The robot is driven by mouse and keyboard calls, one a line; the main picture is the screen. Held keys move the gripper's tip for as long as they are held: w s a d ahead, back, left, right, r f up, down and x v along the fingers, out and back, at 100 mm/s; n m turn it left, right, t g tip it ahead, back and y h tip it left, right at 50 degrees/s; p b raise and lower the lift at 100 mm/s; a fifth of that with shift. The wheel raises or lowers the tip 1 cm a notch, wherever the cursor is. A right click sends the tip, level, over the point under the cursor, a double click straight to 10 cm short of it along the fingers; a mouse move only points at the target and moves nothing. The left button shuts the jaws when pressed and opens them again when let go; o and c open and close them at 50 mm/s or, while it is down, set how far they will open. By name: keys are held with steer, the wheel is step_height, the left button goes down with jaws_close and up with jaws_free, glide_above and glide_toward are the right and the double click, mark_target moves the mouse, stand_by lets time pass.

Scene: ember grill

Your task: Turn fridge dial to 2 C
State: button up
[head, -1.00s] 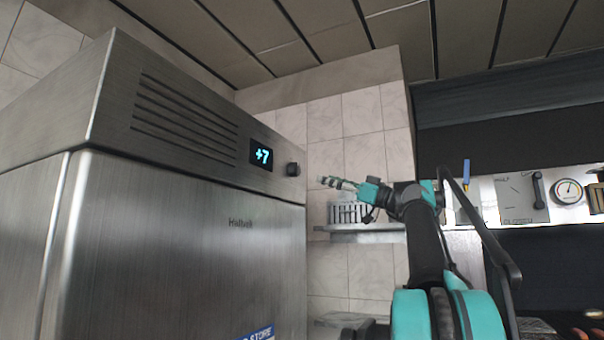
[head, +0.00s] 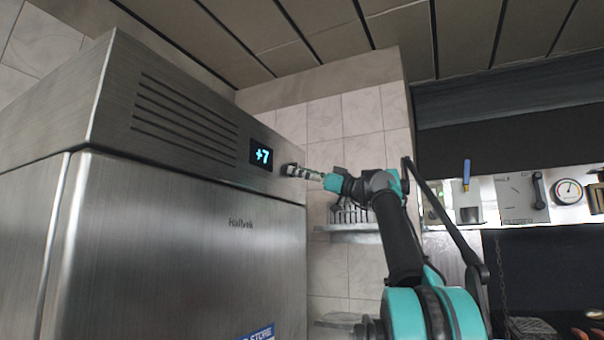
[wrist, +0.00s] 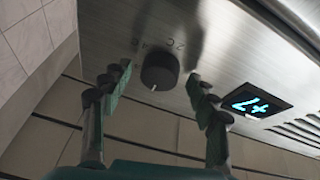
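The fridge (head: 180,240) is a brushed-steel cabinet at the left of the head view. Its display (head: 261,155) reads +7, and the display also shows in the wrist view (wrist: 255,103). The round black dial (wrist: 160,71) sits on the upper panel, with a white mark on its rim and faint lettering beside it, partly readable as "2C". My gripper (wrist: 158,82) is open, with one finger on each side of the dial and visible gaps between. In the head view my gripper (head: 290,170) is at the panel and largely covers the dial.
A wall rack (head: 350,235) on the tiled wall is behind my arm. A panel with a lever (head: 538,190) and a round gauge (head: 568,191) is at the right. The ceiling panels (head: 290,30) are above.

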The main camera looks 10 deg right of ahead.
steer(key=c, duration=1.1)
steer(key=shift+o, duration=0.2)
steer(key=shift+m, duration=0.3)
steer(key=m+h, duration=0.3)
steer(key=m, duration=0.4)
steer(key=m+t+h, duration=0.1)
steer(key=m+h, duration=0.2)
steer(key=m, duration=0.5)
steer(key=s+r+m+t+h, duration=0.1)
steer(key=m+h, duration=0.1)
steer(key=m, duration=0.5)
steer(key=shift+a+h, duration=0.3)
steer(key=shift+h, duration=0.1)
steer(key=shift+m, duration=0.4)
steer(key=o, duration=1.2)
steer(key=shift+c, duration=0.2)
